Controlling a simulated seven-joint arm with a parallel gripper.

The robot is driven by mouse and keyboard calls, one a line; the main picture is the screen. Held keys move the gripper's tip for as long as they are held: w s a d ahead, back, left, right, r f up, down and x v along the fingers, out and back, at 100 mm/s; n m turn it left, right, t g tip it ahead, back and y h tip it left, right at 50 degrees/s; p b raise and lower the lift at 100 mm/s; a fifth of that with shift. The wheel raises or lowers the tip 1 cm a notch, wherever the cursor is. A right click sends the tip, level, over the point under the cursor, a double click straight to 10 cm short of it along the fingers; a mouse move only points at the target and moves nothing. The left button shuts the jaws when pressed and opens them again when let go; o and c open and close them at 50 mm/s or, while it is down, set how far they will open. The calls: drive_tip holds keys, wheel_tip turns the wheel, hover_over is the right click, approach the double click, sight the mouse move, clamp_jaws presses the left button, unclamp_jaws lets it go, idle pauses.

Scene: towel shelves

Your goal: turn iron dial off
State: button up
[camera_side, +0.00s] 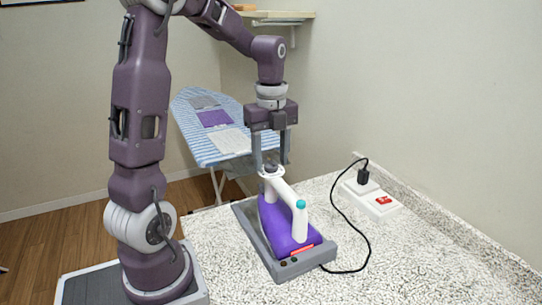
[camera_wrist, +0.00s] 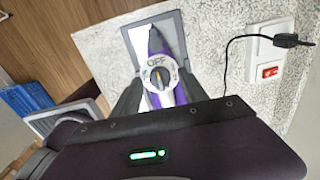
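A purple and white iron (camera_side: 283,222) rests on a grey base (camera_side: 321,258) on the speckled counter. Its white dial (camera_wrist: 159,79) shows in the wrist view with "OFF" printed at the top and an orange-yellow mark near its middle. I cannot tell the exact dial setting. My gripper (camera_side: 271,166) points down over the iron's dial end. Its two fingers are apart, one on each side of the dial; in the wrist view (camera_wrist: 157,90) they flank it. I cannot tell whether they touch it.
A white power strip (camera_side: 371,198) with a red switch and a black plug lies at the right, joined to the base by a black cord. A striped ironing board (camera_side: 222,140) with folded cloths stands behind. A wall shelf (camera_side: 277,15) is above. The counter's right front is clear.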

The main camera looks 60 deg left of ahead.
sight(271, 161)
wheel_tip(271, 161, up, 7)
drive_tip(key=shift+r, duration=0.1)
idle(0.4)
drive_tip(key=shift+d, duration=0.2)
drive_tip(key=s+d+f+n+t, duration=0.1)
drive_tip(key=s+d+n+t, duration=0.4)
drive_tip(key=s+d+n, duration=0.9)
drive_tip(key=d+n, duration=0.3)
drive_tip(key=n, duration=0.1)
drive_tip(key=shift+s+f+t, duration=0.15)
drive_tip(key=shift+s+t, duration=0.15)
drive_tip(key=shift+s, duration=0.05)
